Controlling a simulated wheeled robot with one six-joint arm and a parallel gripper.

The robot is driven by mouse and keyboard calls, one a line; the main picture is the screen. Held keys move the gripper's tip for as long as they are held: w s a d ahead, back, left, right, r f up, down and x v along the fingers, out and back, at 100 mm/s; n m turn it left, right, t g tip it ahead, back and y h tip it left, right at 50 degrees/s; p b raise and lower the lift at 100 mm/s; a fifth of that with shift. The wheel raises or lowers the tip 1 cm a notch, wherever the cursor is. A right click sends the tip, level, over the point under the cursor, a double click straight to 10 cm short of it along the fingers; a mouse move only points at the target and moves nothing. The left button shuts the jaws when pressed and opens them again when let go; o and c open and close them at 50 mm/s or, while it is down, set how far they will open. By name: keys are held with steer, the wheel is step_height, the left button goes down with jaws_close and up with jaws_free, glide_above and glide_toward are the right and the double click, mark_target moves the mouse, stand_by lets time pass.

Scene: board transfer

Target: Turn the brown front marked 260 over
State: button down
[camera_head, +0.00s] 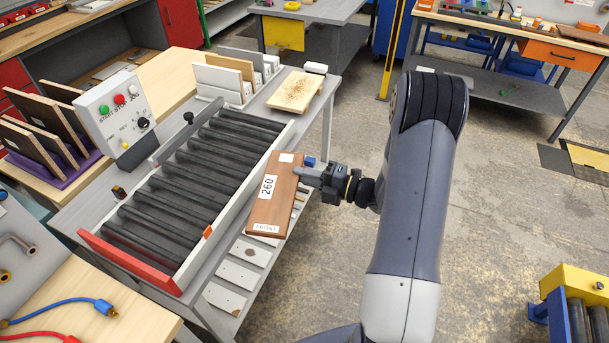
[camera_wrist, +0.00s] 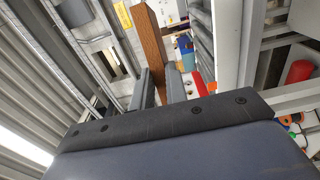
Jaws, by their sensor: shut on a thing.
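The brown front marked 260 (camera_head: 262,212) is a flat wood-grain board with a white 260 label, a FRONT label at its lower end and a small white label at its upper end. My gripper (camera_head: 308,172) is shut on the board's upper right edge. The labelled face is turned up towards the head camera; the opposite face is hidden. The board appears held beside the right rail of the roller conveyor; whether it touches anything is unclear. In the wrist view the brown board (camera_wrist: 150,38) shows edge-on, between my fingers (camera_wrist: 160,88).
The roller conveyor (camera_head: 190,180) has a red end bar (camera_head: 130,262). A control box (camera_head: 117,108) stands to its left. White and tan panels stand in a rack (camera_head: 225,80) behind, next to a speckled board (camera_head: 296,92). White panels lie on a lower shelf (camera_head: 240,275).

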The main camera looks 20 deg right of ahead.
mark_target(280, 162)
steer(key=w+a+h, duration=0.1)
steer(key=w+a, duration=0.1)
steer(key=w+a+g+h+p, duration=0.1)
steer(key=w+a, duration=0.3)
steer(key=shift+w+r+h, duration=0.1)
steer(key=shift+r+h, duration=0.2)
steer(key=shift+h, duration=0.1)
steer(key=w+a+r+m+h, duration=0.1)
steer(key=w+a+r+h, duration=0.1)
steer(key=w+a+h, duration=0.2)
steer(key=shift+w+a+r+m+h, duration=0.2)
steer(key=shift+w+a+m+h, duration=0.15)
steer(key=shift+w+a, duration=0.6)
steer(key=shift+w+d, duration=0.1)
steer(key=shift+d, duration=0.05)
